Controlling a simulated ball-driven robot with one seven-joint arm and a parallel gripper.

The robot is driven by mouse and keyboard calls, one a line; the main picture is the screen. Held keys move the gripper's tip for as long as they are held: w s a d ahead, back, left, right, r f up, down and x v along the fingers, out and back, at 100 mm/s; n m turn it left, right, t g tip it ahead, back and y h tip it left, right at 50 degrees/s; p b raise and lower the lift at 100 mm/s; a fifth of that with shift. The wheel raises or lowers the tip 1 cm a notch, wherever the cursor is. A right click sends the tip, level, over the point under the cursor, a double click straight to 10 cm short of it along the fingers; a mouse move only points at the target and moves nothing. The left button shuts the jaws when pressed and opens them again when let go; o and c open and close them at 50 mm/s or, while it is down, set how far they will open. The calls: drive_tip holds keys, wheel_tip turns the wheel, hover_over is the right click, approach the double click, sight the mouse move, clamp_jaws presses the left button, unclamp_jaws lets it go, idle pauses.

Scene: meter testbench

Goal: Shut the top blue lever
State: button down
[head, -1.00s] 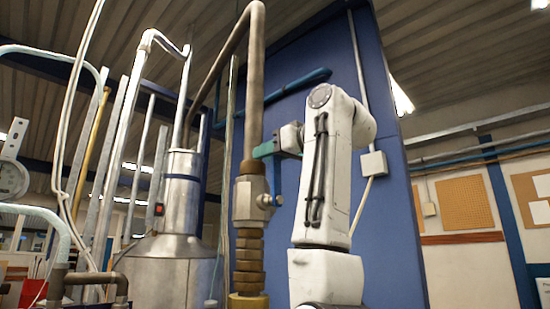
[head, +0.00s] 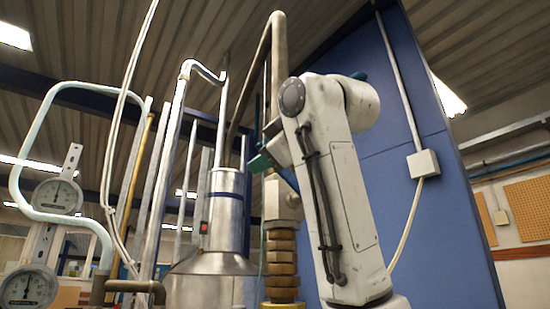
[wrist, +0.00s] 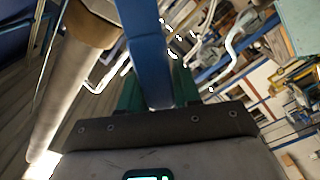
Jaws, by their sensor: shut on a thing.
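The blue lever (wrist: 148,50) runs down from the top of the wrist view to between the green fingers of my gripper (wrist: 158,92). My gripper is shut on it. In the head view the gripper's teal fingers (head: 262,160) are beside the valve body (head: 283,203), left of my white arm. A short blue part of the lever (head: 290,180) shows there, slanting; my arm hides much of it. The valve sits on the upright pipe (head: 278,75), above a stack of brass fittings (head: 281,262).
A steel tank (head: 226,215) and several upright pipes stand left of the valve. Two round gauges (head: 58,195) are at the far left. A large blue panel (head: 450,230) with a white box (head: 422,163) is behind my arm. The pipe (wrist: 62,95) runs close by in the wrist view.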

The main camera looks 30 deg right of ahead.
wheel_tip(320, 180, down, 7)
drive_tip(key=a+n+b, duration=0.2)
drive_tip(key=n, duration=0.5)
drive_tip(key=shift+a+n+b, duration=0.25)
drive_tip(key=shift+n+b, duration=0.05)
drive_tip(key=shift+n, duration=0.1)
drive_tip(key=shift+f, duration=0.2)
drive_tip(key=c, duration=0.9)
unclamp_jaws()
drive_tip(key=shift+r, duration=0.1)
drive_tip(key=shift+s, duration=0.1)
drive_tip(key=s+b, duration=0.1)
drive_tip(key=s, duration=0.4)
drive_tip(key=s+b, duration=0.2)
drive_tip(key=s, duration=0.3)
drive_tip(key=shift+s+d, duration=0.2)
drive_tip(key=shift+s, duration=0.2)
